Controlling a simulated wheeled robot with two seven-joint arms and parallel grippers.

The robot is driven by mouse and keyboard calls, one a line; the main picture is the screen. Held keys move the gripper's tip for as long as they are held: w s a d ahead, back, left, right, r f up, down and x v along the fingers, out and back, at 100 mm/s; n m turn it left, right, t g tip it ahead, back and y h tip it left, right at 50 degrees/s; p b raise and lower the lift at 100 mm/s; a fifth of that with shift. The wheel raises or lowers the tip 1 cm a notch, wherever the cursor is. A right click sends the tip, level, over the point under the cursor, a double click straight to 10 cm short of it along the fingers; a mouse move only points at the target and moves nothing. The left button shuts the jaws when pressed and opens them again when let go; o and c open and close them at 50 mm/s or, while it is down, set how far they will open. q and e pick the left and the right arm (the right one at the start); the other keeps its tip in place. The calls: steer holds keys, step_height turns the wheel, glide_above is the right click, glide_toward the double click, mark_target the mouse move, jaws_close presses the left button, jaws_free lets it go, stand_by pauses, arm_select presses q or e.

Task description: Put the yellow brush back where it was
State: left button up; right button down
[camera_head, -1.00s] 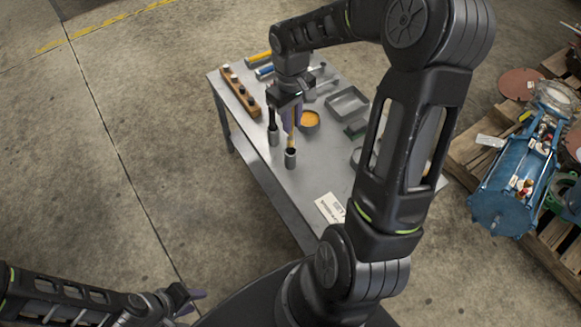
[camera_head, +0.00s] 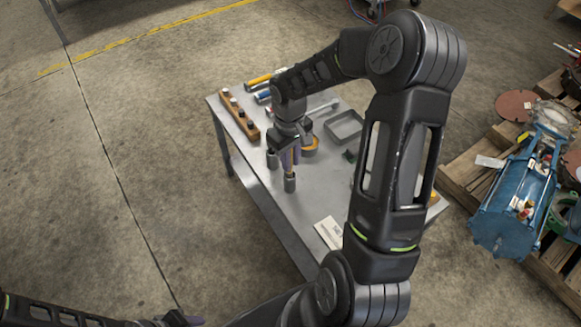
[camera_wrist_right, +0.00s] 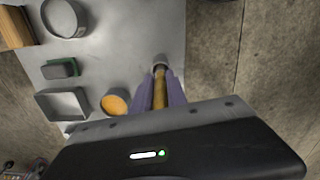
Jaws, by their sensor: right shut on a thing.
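The yellow brush (camera_wrist_right: 160,90) is held upright between the purple fingers of my right gripper (camera_head: 290,158), which is shut on it. In the wrist view, the brush's far end meets the mouth of a grey cup (camera_wrist_right: 159,61). How deep it sits inside cannot be told. In the head view the fingers hide most of the brush, just above this cup (camera_head: 290,183). A second grey cup (camera_head: 272,159) stands left of it, partly covered by the gripper. My left gripper (camera_head: 182,319) shows only partly at the bottom edge, away from the table; its opening cannot be told.
The grey table (camera_head: 265,185) also holds a bowl with orange contents (camera_wrist_right: 115,103), a grey tray (camera_head: 345,127), a green-edged block (camera_wrist_right: 60,68) and a wooden rack (camera_head: 240,115). A white card (camera_head: 328,232) lies near the front edge. Pallets with blue machinery (camera_head: 515,195) stand right.

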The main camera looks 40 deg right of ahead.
mark_target(291, 172)
steer(key=shift+f, duration=1.8)
steer(key=shift+f+b, duration=0.2)
steer(key=shift+b, duration=0.2)
steer(key=c, duration=1.3)
jaws_free()
steer(key=shift+r, duration=0.1)
steer(key=shift+r, duration=0.25)
step_height(291, 172, up, 12)
steer(key=shift+w+f+p, duration=0.1)
steer(key=shift+p, duration=0.9)
